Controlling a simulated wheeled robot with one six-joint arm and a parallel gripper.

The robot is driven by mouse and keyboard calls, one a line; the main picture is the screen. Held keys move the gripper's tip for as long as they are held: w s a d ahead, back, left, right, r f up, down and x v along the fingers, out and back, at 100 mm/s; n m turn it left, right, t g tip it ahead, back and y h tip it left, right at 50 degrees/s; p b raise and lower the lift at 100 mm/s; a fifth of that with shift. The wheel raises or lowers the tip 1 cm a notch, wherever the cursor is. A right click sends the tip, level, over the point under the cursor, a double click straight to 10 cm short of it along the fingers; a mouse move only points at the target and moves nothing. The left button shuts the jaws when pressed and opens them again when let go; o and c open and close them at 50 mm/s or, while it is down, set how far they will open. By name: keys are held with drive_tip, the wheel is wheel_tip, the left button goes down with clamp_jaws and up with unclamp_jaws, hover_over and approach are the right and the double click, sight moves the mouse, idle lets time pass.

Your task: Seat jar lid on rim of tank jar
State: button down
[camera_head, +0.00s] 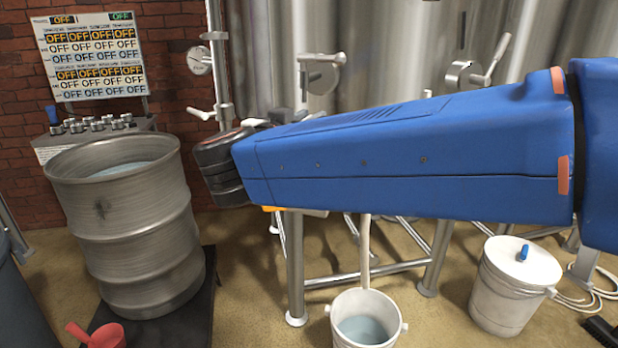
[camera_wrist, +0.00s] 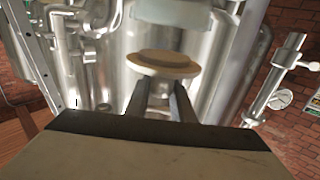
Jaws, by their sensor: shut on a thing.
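In the wrist view, the two dark fingers of my gripper (camera_wrist: 157,98) are closed on the grey knob-like part of a round tan lid (camera_wrist: 163,62). The lid has a wide flat brim and a smaller raised disc, and is held out beyond the fingertips. A pale, translucent glassy shape (camera_wrist: 173,14) shows at the top edge of the wrist view, beyond the lid. It may be the tank jar, but I cannot tell. The lid and the fingers are hidden behind my blue arm in the head view. No jar rim is clearly visible.
Steel tanks with valves and handles (camera_head: 322,75) stand close behind my arm. An open metal drum (camera_head: 140,240) holding liquid is at the left. An open white bucket (camera_head: 366,322) and a lidded white bucket (camera_head: 503,297) stand on the floor. A control panel (camera_head: 95,58) is at the back left.

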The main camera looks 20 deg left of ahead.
drive_tip(key=shift+f, duration=2.15)
idle(2.7)
drive_tip(key=c, duration=1.8)
unclamp_jaws()
drive_tip(key=shift+c, duration=0.2)
drive_tip(key=shift+s+a, duration=0.1)
drive_tip(key=shift+s, duration=1.65)
drive_tip(key=shift+o, duration=0.2)
drive_tip(key=o, duration=0.5)
drive_tip(key=c, duration=0.5)
drive_tip(key=shift+c, duration=0.2)
